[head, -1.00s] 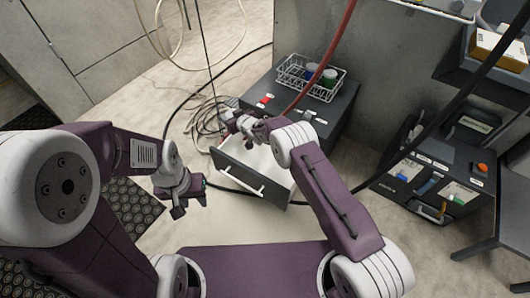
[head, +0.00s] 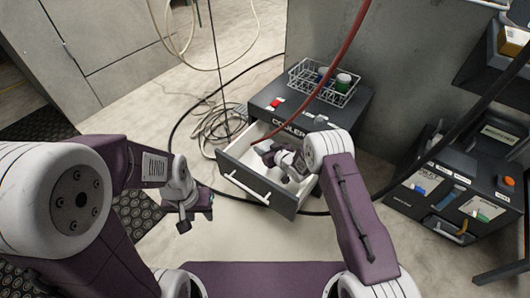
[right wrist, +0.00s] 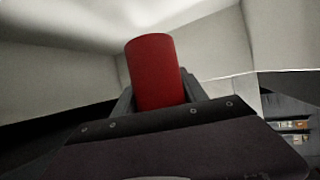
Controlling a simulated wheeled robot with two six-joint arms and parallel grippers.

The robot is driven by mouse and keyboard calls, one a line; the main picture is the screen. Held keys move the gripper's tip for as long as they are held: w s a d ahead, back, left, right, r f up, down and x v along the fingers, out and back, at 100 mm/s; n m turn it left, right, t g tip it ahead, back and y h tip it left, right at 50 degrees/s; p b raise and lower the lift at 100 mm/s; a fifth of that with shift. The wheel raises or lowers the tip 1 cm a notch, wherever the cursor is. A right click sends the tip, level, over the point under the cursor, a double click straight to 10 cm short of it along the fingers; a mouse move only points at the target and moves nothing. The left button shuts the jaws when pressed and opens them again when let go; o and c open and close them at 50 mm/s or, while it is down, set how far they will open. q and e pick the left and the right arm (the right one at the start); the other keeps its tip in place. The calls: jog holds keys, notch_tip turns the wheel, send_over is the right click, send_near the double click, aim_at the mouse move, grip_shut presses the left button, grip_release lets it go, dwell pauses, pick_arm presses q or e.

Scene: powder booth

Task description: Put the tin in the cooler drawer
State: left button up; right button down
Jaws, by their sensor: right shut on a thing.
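The tin is a plain red cylinder (right wrist: 157,72) in the right wrist view, standing up between the fingers of my right gripper (right wrist: 158,92), which is shut on it. In the head view my right gripper (head: 265,150) is over the open cooler drawer (head: 262,187), within its outline; the tin cannot be made out there. The drawer is pulled out of the dark cooler (head: 345,120), and its pale inside shows. My left gripper (head: 194,217) hangs left of the drawer over the floor, its fingers apart and empty.
A white wire basket (head: 302,83) with several small jars stands on the cooler, beside a small red piece (head: 277,103). A red hose (head: 340,65) crosses above. Coiled cables (head: 215,125) lie left of the cooler. A dark cabinet (head: 455,190) stands at right.

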pick_arm(q)
jog(key=shift+f, duration=0.6)
pick_arm(e)
jog(key=shift+f, duration=0.7)
jog(key=c, duration=0.6)
grip_release()
pick_arm(q)
jog(key=shift+r, duration=0.1)
pick_arm(e)
jog(key=shift+r, duration=0.3)
jog(key=s+r+p, duration=0.1)
jog(key=d+r+p, duration=0.1)
jog(key=p, duration=0.1)
jog(key=shift+s+r, duration=0.2)
jog(key=shift+s, duration=0.15)
pick_arm(q)
notch_tip(320, 180, down, 3)
jog(key=b, duration=0.6)
pick_arm(e)
jog(key=v, duration=0.5)
jog(key=shift+s+d+f, duration=0.1)
jog(key=shift+f, duration=0.25)
